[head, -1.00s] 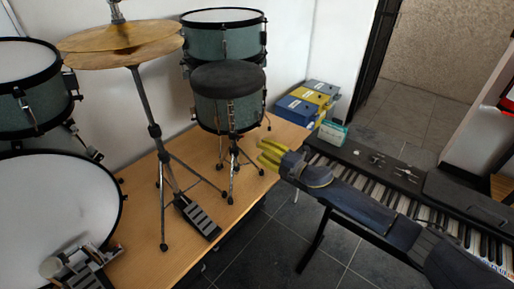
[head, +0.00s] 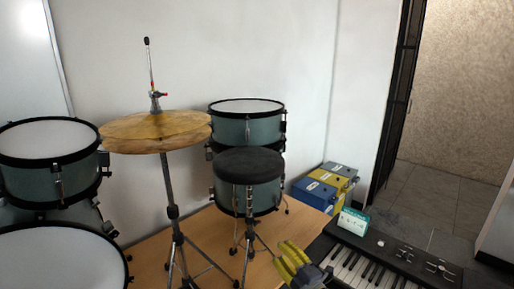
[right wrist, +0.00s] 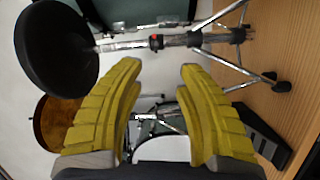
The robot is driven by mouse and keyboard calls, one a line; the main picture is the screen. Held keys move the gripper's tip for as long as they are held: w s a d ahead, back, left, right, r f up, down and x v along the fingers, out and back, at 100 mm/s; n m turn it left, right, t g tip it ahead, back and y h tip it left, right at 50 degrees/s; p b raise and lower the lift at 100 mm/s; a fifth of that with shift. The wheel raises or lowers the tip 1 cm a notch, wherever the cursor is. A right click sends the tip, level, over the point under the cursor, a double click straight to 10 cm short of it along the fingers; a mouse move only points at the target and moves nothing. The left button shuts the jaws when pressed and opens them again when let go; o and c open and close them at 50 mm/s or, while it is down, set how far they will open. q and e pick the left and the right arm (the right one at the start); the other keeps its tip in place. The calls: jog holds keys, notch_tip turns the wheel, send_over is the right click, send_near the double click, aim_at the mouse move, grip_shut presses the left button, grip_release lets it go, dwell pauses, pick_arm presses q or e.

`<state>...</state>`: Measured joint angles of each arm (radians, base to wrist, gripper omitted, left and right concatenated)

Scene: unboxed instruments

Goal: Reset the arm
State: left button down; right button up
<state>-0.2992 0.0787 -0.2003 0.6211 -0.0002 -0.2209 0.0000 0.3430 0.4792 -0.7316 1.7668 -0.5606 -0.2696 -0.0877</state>
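My right gripper (head: 296,262) shows at the bottom of the head view, with yellow fingers, in front of the drum stool and beside the keyboard. In the right wrist view its two yellow fingers (right wrist: 160,85) are spread apart with nothing between them. It is open and empty. My left gripper is not in the head view.
A drum set stands on a wooden platform (head: 150,255), with a cymbal (head: 155,132), drums (head: 48,140) and a round black stool (head: 248,165). A keyboard (head: 385,262) is at the lower right. Blue and yellow boxes (head: 322,190) and a small teal box (head: 354,221) sit behind it.

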jog(key=s+d+f+m+g+h, duration=0.4)
jog(key=s+d, duration=0.4)
jog(key=s, duration=0.4)
jog(key=s+d+f+m+g+h, duration=0.2)
jog(key=s+d+f+m+h, duration=0.4)
jog(key=s, duration=0.7)
jog(key=s+d+f+m+g+h, duration=0.35)
jog(key=s+d, duration=0.55)
jog(key=s, duration=0.3)
jog(key=s+a+f+m+g+y, duration=0.1)
jog(key=s+a+f, duration=0.15)
jog(key=f, duration=1.45)
jog(key=s+a+f+g+y, duration=0.15)
jog(key=a+f, duration=0.25)
jog(key=f, duration=1.2)
jog(key=s+f+m+g+y, duration=0.1)
jog(key=s+f+m+g, duration=0.1)
jog(key=s+f, duration=1.6)
jog(key=s+m, duration=0.1)
jog(key=s, duration=0.2)
jog(key=shift+d+f+g+y, duration=0.15)
jog(key=shift+g+y, duration=0.15)
jog(key=shift+y, duration=0.1)
